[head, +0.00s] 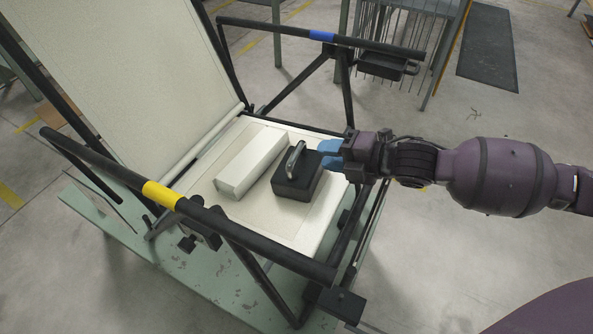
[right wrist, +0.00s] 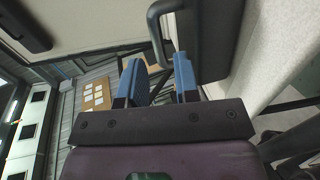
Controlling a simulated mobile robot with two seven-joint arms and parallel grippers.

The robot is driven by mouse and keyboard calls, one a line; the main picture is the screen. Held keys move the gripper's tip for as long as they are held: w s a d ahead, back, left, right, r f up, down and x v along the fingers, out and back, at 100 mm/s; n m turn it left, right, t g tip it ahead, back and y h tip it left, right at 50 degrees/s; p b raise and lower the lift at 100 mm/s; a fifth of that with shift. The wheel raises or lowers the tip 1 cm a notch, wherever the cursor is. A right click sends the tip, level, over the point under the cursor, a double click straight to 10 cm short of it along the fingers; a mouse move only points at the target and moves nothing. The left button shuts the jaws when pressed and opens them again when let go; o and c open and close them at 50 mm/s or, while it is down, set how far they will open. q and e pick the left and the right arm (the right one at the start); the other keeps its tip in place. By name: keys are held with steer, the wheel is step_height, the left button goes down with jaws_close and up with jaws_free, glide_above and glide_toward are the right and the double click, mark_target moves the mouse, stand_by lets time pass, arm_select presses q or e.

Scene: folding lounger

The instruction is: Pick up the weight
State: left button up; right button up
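The weight (head: 297,184) is a black block with a grey metal handle on top. It sits upright on the lounger's cream seat (head: 265,220). It also shows in the right wrist view (right wrist: 218,40), with its handle (right wrist: 158,28) beyond the fingertips. My right gripper (head: 324,153) has blue fingers and reaches in from the right beside the weight, near handle height. In the right wrist view its fingers (right wrist: 158,80) are apart with nothing between them. Whether a finger touches the weight I cannot tell. My left gripper is not in view.
A long cream box (head: 252,162) lies on the seat left of the weight. Black side rails with a yellow band (head: 162,194) and a blue band (head: 321,35) flank the seat. The tilted backrest (head: 125,75) rises behind.

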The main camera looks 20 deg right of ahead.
mark_target(299, 151)
steer(key=shift+x, duration=0.8)
steer(key=b+x, duration=0.1)
steer(key=x, duration=0.1)
steer(key=b+x, duration=0.1)
steer(key=x, duration=0.1)
steer(key=shift+s+a, duration=0.2)
steer(key=shift+w+a+b, duration=0.35)
steer(key=shift+w+a, duration=0.05)
steer(key=shift+w, duration=0.1)
steer(key=shift+c, duration=0.3)
jaws_close()
steer(key=shift+r, duration=0.15)
